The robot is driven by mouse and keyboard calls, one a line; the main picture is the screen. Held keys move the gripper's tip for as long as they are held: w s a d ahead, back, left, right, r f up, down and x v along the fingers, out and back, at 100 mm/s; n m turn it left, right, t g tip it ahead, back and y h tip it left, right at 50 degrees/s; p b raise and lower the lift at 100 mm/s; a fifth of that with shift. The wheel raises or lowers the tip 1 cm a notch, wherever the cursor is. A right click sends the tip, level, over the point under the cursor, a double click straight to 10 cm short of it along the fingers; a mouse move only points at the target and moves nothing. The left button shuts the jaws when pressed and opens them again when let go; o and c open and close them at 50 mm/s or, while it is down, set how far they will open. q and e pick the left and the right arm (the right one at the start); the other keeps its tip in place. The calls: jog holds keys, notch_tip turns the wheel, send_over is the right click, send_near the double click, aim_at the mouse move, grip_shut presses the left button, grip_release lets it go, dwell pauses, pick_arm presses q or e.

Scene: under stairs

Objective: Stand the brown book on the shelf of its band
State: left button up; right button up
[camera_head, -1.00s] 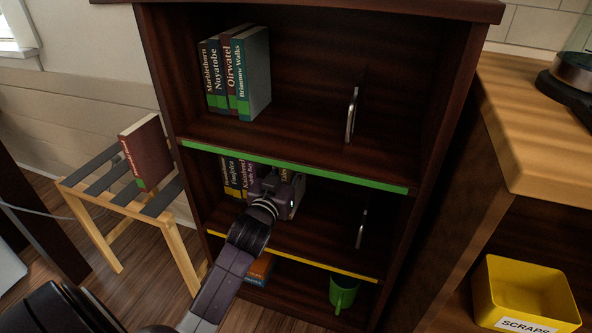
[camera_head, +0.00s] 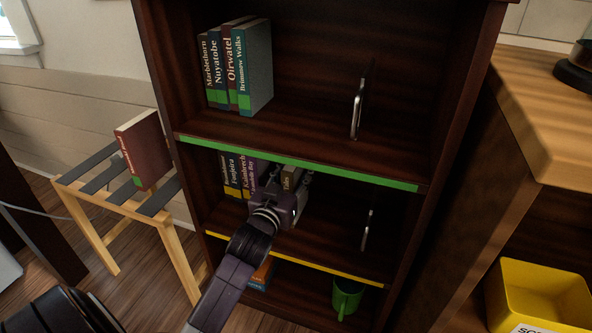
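The brown book (camera_head: 144,151) stands upright, slightly tilted in view, on a slatted wooden rack (camera_head: 103,207) left of the bookcase. A green band marks its lower spine. A green strip (camera_head: 290,160) edges the upper shelf, where several green-banded books (camera_head: 239,70) stand at the left. A yellow strip (camera_head: 300,260) edges the shelf below. My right gripper is not in view.
Metal bookends stand on the upper (camera_head: 357,110) and middle (camera_head: 366,225) shelves. Free room lies between the upper books and bookend. A green mug (camera_head: 346,297) and an orange-and-blue book (camera_head: 262,273) are on the bottom shelf. A yellow bin (camera_head: 540,295) stands at right.

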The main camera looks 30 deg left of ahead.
pick_arm(q)
jog(key=shift+r, duration=0.2)
jog(key=shift+s+d+f, duration=0.1)
jog(key=shift+s, duration=0.3)
jog(key=p+v, duration=0.3)
jog(key=v, duration=0.7)
jog(key=shift+s, duration=0.6)
